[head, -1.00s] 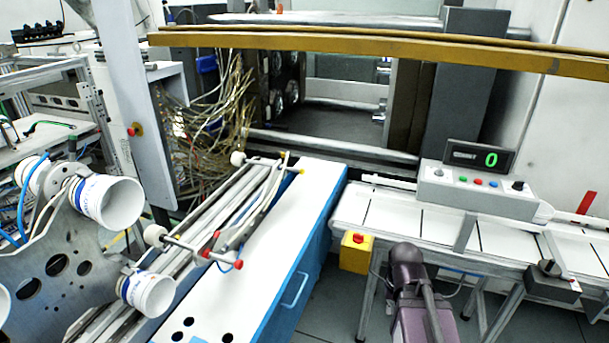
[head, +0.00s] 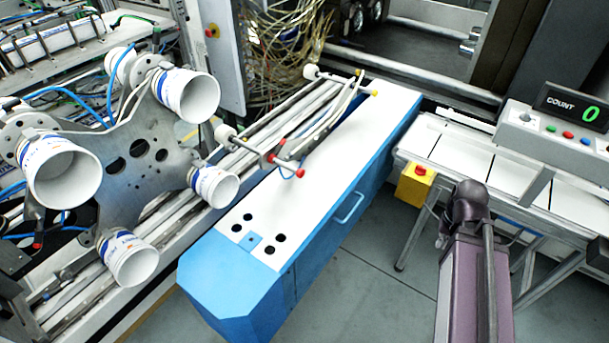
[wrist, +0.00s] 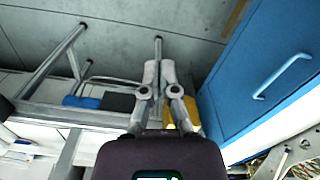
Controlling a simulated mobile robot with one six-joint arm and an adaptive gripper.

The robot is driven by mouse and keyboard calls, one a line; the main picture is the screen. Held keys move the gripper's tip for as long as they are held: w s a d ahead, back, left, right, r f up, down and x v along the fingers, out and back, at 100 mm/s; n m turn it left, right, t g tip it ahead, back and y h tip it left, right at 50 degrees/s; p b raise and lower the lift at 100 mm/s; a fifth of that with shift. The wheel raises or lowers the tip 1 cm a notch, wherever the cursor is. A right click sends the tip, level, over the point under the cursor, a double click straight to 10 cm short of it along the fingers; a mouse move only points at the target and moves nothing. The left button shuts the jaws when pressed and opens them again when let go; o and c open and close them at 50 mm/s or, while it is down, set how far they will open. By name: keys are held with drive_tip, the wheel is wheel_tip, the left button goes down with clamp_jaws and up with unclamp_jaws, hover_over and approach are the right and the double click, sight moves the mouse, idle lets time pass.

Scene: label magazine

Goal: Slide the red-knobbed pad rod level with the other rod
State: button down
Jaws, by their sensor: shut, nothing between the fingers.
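The red-knobbed pad rod shows in the head view, with its red knob (head: 300,173) over the white top of the blue cabinet and a white pad (head: 224,132) at its left end. The other rod lies farther back, with a yellow knob (head: 375,93) at its right end and a white pad (head: 311,71) at its left. I cannot tell exactly how far the two are offset. My gripper (wrist: 158,72) shows in the wrist view, shut and empty, above the grey floor and away from both rods.
The blue cabinet (head: 205,290) stands under the rods, with a handle on its side. A plate with white cups (head: 188,97) stands left of the rods. A conveyor (head: 465,165) and a yellow box with a red button (head: 415,186) are at right. Floor between is clear.

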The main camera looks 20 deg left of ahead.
drive_tip(key=c, duration=0.7)
unclamp_jaws()
drive_tip(key=shift+w+a, duration=0.1)
drive_tip(key=w+a+m+y+b, duration=0.1)
drive_tip(key=w+a+m+y, duration=0.2)
drive_tip(key=a+m, duration=0.3)
drive_tip(key=w+a+r+m+y+b, duration=0.1)
drive_tip(key=w+a+m+y, duration=0.1)
drive_tip(key=w+a+m, duration=0.35)
drive_tip(key=w+a+m+y+b, duration=0.1)
drive_tip(key=w+a+m+y, duration=0.15)
drive_tip(key=a, duration=0.55)
drive_tip(key=shift+w+a+r+m+g+y+b, duration=0.25)
drive_tip(key=shift+w+a+r+m+y+b, duration=0.65)
drive_tip(key=shift+a+m, duration=1.8)
drive_tip(key=shift+w+a+r+m+g+y+b, duration=0.25)
drive_tip(key=shift+w+a+r+m+y, duration=0.7)
drive_tip(key=shift+a+r+m+y, duration=1.35)
drive_tip(key=shift+w+a+r+m+g+y+b, duration=0.2)
drive_tip(key=shift+w+a+r+m+y+b, duration=0.55)
drive_tip(key=shift+a+m, duration=2.4)
drive_tip(key=shift+w+a+n+y, duration=0.2)
drive_tip(key=shift+n+y, duration=0.05)
drive_tip(key=shift+y, duration=0.05)
